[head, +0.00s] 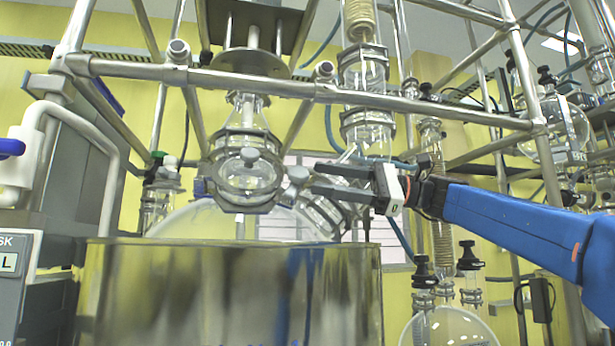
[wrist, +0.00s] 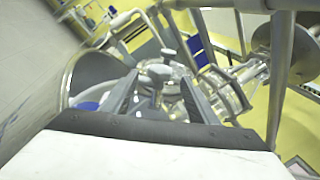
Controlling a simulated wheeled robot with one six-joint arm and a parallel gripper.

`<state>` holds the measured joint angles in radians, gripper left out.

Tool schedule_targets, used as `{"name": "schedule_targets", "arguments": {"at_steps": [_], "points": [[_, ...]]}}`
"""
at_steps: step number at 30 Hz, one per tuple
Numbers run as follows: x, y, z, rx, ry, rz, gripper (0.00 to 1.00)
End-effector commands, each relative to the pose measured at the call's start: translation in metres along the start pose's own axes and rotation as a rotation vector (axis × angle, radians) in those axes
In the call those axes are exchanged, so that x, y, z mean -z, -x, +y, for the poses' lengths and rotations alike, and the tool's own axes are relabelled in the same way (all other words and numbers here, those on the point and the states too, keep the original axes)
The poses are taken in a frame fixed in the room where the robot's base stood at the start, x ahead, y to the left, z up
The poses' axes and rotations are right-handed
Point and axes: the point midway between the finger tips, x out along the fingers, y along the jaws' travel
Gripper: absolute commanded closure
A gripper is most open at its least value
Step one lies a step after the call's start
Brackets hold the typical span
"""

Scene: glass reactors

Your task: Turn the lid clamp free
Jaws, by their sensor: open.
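The lid clamp (head: 243,172) is a grey metal ring with rounded knobs around a glass joint below the steel frame, left of centre in the head view. One knob (head: 298,175) sticks out at its right side. My gripper (head: 316,178) comes in from the right, with its two dark fingers apart and their tips close to this knob. In the wrist view my gripper (wrist: 158,80) is open, and a grey knob (wrist: 158,72) appears between the fingertips. A second knob (wrist: 168,53) shows just beyond it. I cannot tell whether the fingers touch the knob.
A large shiny metal vessel (head: 230,295) stands in front, below the clamp. A steel pipe frame (head: 300,89) crosses above the gripper. A glass column (head: 365,100) and an angled glass piece (head: 325,213) stand close by. A glass flask (head: 450,328) sits low at the right.

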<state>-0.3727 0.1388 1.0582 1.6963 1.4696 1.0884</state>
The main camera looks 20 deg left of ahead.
Motion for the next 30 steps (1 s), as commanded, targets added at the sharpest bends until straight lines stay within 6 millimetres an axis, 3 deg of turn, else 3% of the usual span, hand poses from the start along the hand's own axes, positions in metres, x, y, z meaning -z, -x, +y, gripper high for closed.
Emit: {"name": "schedule_targets", "arguments": {"at_steps": [9, 15, 21, 30], "points": [[0.001, 0.061, -0.001, 0.003, -0.001, 0.003, 0.46], [0.001, 0.092, -0.001, 0.001, -0.001, 0.001, 0.46], [0.0, 0.107, 0.0, 0.0, -0.001, 0.0, 0.46], [0.0, 0.109, 0.0, 0.0, -0.001, -0.001, 0.46]]}}
